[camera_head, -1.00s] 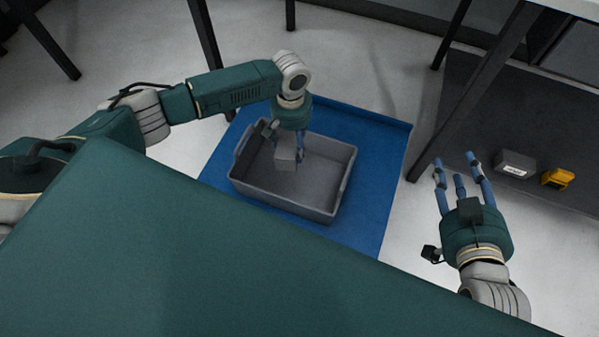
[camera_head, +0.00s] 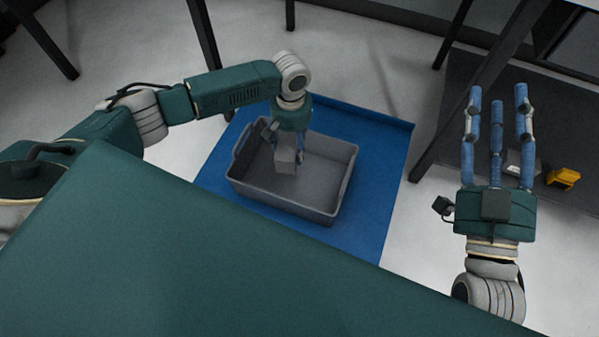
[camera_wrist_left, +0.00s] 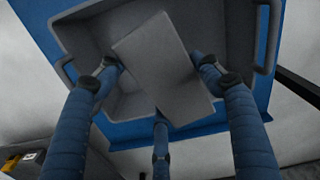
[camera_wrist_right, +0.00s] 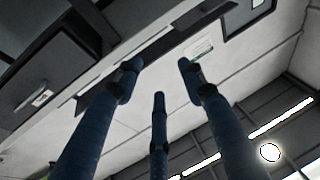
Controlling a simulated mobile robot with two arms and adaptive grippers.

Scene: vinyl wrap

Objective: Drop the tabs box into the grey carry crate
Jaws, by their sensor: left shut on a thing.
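The grey carry crate (camera_head: 335,200) stands on a blue mat on the floor. My left gripper (camera_head: 288,150) points down over it, shut on a plain grey box (camera_head: 286,162), the tabs box by its place in the grip; no label shows. In the left wrist view the box (camera_wrist_left: 165,70) sits tilted between the fingers, with the crate (camera_wrist_left: 240,40) behind it. Whether the box touches the crate floor I cannot tell. My right gripper (camera_head: 498,100) is raised at the right with its fingers spread and empty; its fingers (camera_wrist_right: 158,75) also show empty in the right wrist view.
The blue mat (camera_head: 385,170) leaves a margin around the crate. A dark low shelf (camera_head: 570,130) at the right bears a small grey labelled box (camera_head: 513,160), partly behind my right fingers, and a yellow object (camera_head: 563,178). Dark table legs (camera_head: 440,125) stand near the mat.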

